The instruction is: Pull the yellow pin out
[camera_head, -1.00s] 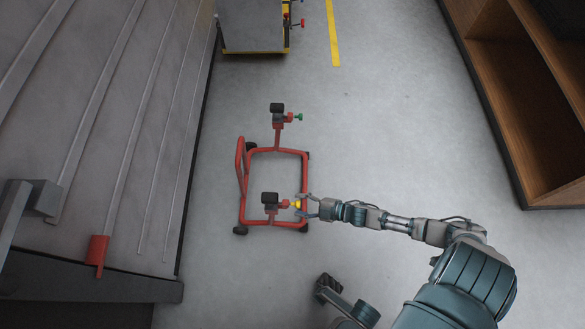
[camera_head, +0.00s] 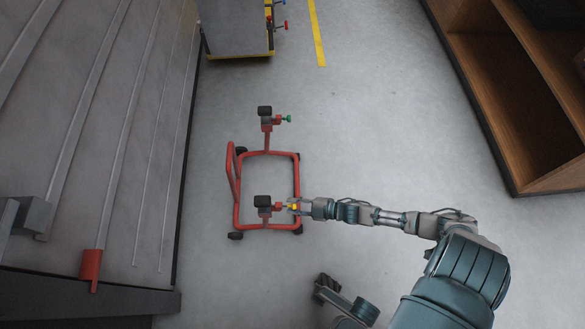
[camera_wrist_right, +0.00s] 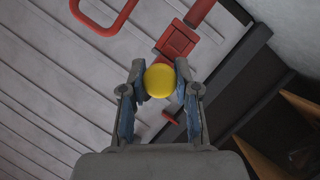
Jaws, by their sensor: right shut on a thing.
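The yellow pin (camera_head: 293,206) sits at the right side of the near upright of a red wheeled stand (camera_head: 298,180). In the right wrist view its round yellow head (camera_wrist_right: 160,80) lies between the two fingertips. My right gripper (camera_head: 295,206) reaches in from the right and is shut on the yellow pin; it also shows in the right wrist view (camera_wrist_right: 160,84). The pin's shaft is hidden behind its head in the wrist view.
A green pin (camera_head: 287,118) is on the stand's far upright. A ribbed grey lift platform (camera_head: 100,130) fills the left. A wooden shelf (camera_head: 500,90) stands at the right, and a grey cabinet (camera_head: 235,28) at the top. Floor between stand and shelf is clear.

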